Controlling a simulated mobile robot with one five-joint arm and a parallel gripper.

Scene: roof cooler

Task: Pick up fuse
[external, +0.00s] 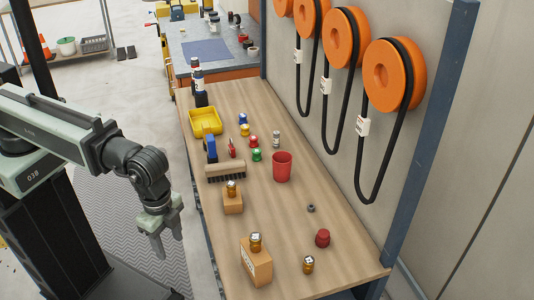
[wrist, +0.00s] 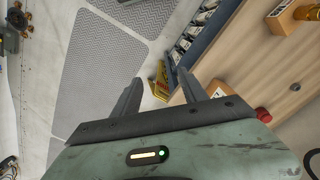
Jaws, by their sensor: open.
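A small upright grey-and-white cylinder (external: 276,139) stands near the back edge of the wooden bench (external: 325,225) in the external view. It looks most like the fuse, but it is too small to be sure. My gripper (external: 166,248) hangs open and empty, pointing down beside the bench's left edge, over the floor. It is well apart from the cylinder. In the wrist view the two fingers (wrist: 158,80) are spread with nothing between them. I cannot make out the cylinder in that view.
A red cup (external: 282,167), a brush (external: 225,171), a yellow bin (external: 205,122) and several small coloured bottles crowd the bench's middle. Amber jars sit on two boxes (external: 256,266) (external: 233,204) nearer my arm. Orange reels (external: 394,75) with hanging black hoses line the wall.

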